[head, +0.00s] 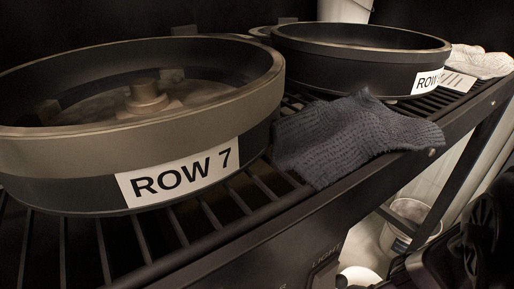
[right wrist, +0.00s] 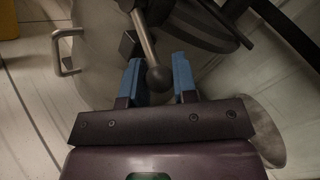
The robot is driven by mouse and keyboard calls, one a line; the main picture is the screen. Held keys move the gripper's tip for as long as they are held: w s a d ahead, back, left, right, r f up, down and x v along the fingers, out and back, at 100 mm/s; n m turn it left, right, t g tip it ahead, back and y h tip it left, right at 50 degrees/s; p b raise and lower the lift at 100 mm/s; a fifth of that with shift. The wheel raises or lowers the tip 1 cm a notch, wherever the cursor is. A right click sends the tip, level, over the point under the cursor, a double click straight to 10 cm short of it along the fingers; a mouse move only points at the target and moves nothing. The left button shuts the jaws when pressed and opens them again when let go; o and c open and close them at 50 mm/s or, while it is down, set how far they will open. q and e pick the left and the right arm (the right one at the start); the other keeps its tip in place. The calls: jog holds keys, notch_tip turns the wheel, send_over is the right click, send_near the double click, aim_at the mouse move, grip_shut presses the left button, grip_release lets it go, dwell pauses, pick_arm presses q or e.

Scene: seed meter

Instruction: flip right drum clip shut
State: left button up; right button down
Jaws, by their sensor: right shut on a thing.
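In the head view the left drum (head: 60,185), a dark round pan labelled "ROW 7" (head: 180,172), stands on the rack at the left. The right drum (head: 330,70) stands farther back, its "ROW" label (head: 427,82) partly covered. I cannot make out a clip on either drum. In the right wrist view my right gripper (right wrist: 158,80) has blue fingers on both sides of a dark ball knob (right wrist: 158,77) at the end of a metal lever (right wrist: 144,38), and is shut on it. Whether this lever is the clip I cannot tell. My left gripper is out of view.
A dark cloth (head: 350,135) hangs over the slatted rack's front edge (head: 300,215). A pale cloth (head: 482,60) and a white bucket (head: 345,10) are at the back right. Below is another bucket (head: 408,215). A metal handle (right wrist: 66,52) is left of the lever; dark bars (right wrist: 210,25) are right.

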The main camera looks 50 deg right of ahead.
jog(key=shift+w+a+f+m+t+y, duration=0.2)
jog(key=shift+a+f+m+t, duration=0.25)
jog(key=shift+m+t, duration=0.3)
jog(key=shift+w+a+f+m+t+y, duration=0.1)
jog(key=shift+a+f+m+t+y, duration=0.15)
jog(key=shift+f+m+t, duration=0.45)
jog(key=shift+s+r+m, duration=0.1)
jog(key=shift+r+m, duration=0.05)
jog(key=shift+m, duration=0.1)
jog(key=c, duration=0.9)
grip_release()
jog(key=shift+a, duration=0.1)
jog(key=s+d, duration=0.2)
jog(key=s, duration=0.2)
jog(key=s+d, duration=0.2)
jog(key=s, duration=0.1)
jog(key=s+d, duration=0.2)
jog(key=s, duration=0.2)
jog(key=shift+s+d, duration=0.1)
jog(key=shift+s, duration=0.25)
